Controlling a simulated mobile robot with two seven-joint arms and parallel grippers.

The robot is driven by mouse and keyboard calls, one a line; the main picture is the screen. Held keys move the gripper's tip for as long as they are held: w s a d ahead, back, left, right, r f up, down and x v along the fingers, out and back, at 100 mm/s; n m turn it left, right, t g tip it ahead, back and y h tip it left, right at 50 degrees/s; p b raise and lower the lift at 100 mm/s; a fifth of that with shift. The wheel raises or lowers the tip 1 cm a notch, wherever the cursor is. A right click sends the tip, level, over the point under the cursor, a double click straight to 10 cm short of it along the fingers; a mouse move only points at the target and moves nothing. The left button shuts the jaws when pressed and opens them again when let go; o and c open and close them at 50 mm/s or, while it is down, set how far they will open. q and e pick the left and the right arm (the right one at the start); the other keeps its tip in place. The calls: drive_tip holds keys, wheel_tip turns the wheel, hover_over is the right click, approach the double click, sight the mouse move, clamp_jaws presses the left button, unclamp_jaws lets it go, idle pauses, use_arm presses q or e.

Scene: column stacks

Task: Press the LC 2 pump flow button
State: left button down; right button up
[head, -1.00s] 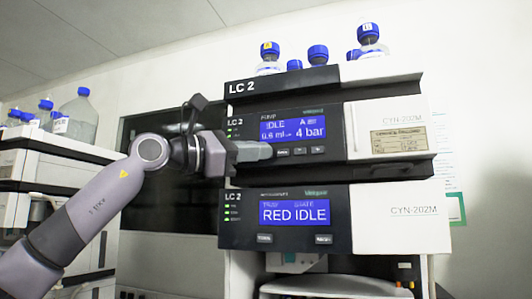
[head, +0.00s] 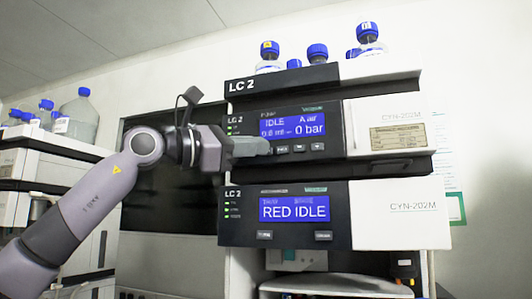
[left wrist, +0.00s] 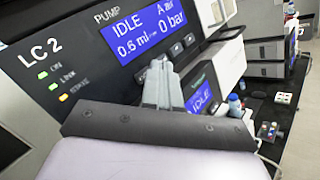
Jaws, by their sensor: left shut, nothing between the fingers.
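The LC 2 pump module (head: 338,112) has a blue display (head: 292,125) reading IDLE and 0 bar. In the left wrist view the display (left wrist: 150,30) reads 0.6 ml and 0 bar. A row of small dark buttons (head: 299,149) lies below the display; two also show in the left wrist view (left wrist: 183,44). My left gripper (head: 268,147) is shut and empty, its tips at the left end of the button row. In the left wrist view the fingertips (left wrist: 166,70) overlap the panel below the display. They hide part of the row, and contact cannot be told.
A second LC 2 module (head: 335,212) with a RED IDLE display sits below. Blue-capped bottles (head: 317,54) stand on top. Another instrument stack (head: 45,165) with bottles stands at the left. A dark panel (head: 170,200) lies behind my arm.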

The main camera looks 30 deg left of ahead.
use_arm(q)
drive_tip(key=s+b, duration=0.1)
drive_tip(key=s, duration=0.1)
drive_tip(key=s+d+b, duration=0.1)
drive_tip(key=s, duration=0.2)
drive_tip(key=shift+b, duration=0.35)
drive_tip(key=shift+w, duration=0.1)
idle(0.6)
